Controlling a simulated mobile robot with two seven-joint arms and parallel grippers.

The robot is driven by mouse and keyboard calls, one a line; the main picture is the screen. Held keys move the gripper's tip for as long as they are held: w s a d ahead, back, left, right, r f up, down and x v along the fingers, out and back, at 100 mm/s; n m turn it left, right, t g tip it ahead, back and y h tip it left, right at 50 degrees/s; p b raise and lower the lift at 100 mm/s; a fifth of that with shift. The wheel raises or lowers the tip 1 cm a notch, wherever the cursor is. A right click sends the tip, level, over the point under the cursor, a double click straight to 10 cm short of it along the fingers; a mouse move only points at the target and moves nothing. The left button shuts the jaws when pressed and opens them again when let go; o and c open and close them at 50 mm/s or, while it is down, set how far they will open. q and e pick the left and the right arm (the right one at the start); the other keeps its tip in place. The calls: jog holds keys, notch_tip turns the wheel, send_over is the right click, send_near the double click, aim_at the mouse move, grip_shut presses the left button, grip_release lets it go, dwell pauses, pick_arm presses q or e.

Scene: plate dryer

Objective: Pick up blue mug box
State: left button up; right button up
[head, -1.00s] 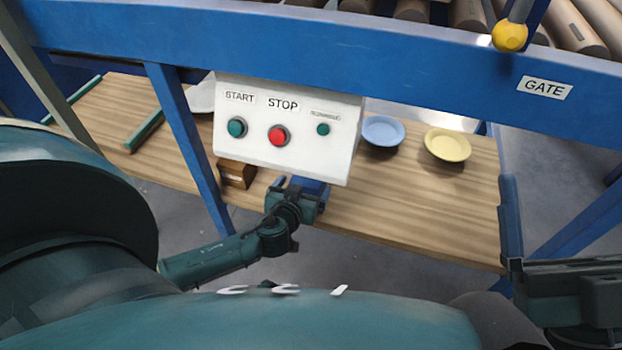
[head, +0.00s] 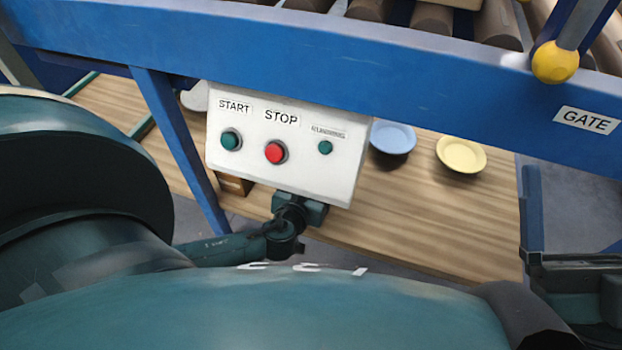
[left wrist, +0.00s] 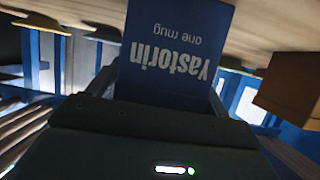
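The blue mug box (left wrist: 178,55), printed "Vastorin one mug", fills the upper middle of the left wrist view, where the scene appears upside down. My left gripper's dark fingers (left wrist: 163,95) lie flush along both its sides. In the head view my left gripper (head: 300,207) is at the lower edge of the white control panel, and the panel hides the box there. Whether the box touches the table is not clear. My right gripper (head: 570,255) is at the right edge, partly cut off, with one upright finger visible and nothing seen in it.
The white control panel (head: 287,172) and blue frame beam (head: 420,85) overhang the wooden table (head: 420,215). A brown box (head: 233,185) stands left of my left gripper. A blue plate (head: 393,138) and yellow plate (head: 461,154) lie farther right. The table's front right is clear.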

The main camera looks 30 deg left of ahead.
pick_arm(q)
jog(key=c, duration=0.9)
jog(key=shift+c, duration=0.2)
jog(key=shift+w+r, duration=0.1)
